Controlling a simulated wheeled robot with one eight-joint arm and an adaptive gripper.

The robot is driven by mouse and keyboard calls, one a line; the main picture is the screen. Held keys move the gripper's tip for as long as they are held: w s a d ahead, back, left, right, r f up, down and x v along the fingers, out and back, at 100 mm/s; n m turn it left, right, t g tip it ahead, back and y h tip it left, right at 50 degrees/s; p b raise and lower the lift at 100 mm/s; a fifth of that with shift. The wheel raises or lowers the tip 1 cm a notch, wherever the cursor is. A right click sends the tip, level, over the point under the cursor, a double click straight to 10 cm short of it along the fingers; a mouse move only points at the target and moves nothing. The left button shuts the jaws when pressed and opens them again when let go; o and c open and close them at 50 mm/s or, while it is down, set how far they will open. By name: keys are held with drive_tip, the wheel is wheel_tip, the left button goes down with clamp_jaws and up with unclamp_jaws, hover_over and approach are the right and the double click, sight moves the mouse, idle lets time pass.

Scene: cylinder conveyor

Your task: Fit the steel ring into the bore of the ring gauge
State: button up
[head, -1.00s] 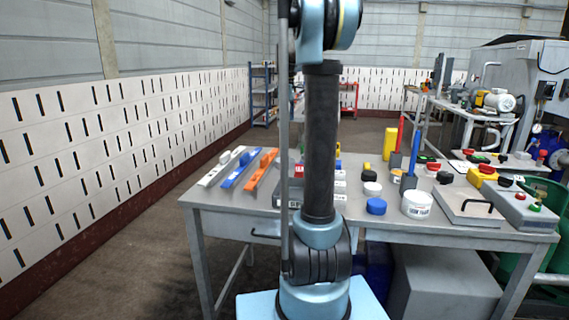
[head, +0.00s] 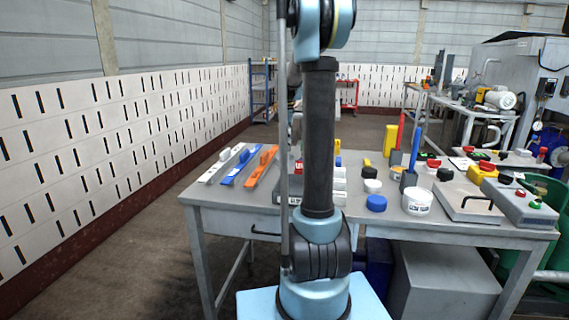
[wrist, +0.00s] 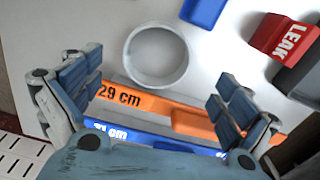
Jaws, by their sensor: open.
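In the wrist view a round grey hollow ring (wrist: 156,57) lies on the pale tabletop, opening up. I cannot tell whether it is the steel ring or the ring gauge, and I make out no second ring. My gripper (wrist: 158,68) is open, with one blue-grey finger at left and one at right. The grey ring appears between the fingers, with no contact visible. In the head view my arm covers the middle of the table, and the ring and gripper cannot be made out.
An orange strip marked 29 cm (wrist: 140,101) and a blue strip (wrist: 118,134) lie near the ring. A red LEAK block (wrist: 285,38) and a blue piece (wrist: 203,10) are close by. Several caps, including a blue one (head: 376,203), crowd the right of the table (head: 235,213).

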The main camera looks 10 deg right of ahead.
sight(287, 155)
drive_tip(key=shift+w+d+f, duration=0.1)
drive_tip(key=shift+f, duration=1.25)
drive_tip(key=shift+w+d+f, duration=0.1)
drive_tip(key=shift+f, duration=1.25)
drive_tip(key=c, duration=1.3)
wheel_tip(287, 155, up, 10)
drive_tip(key=shift+r, duration=0.1)
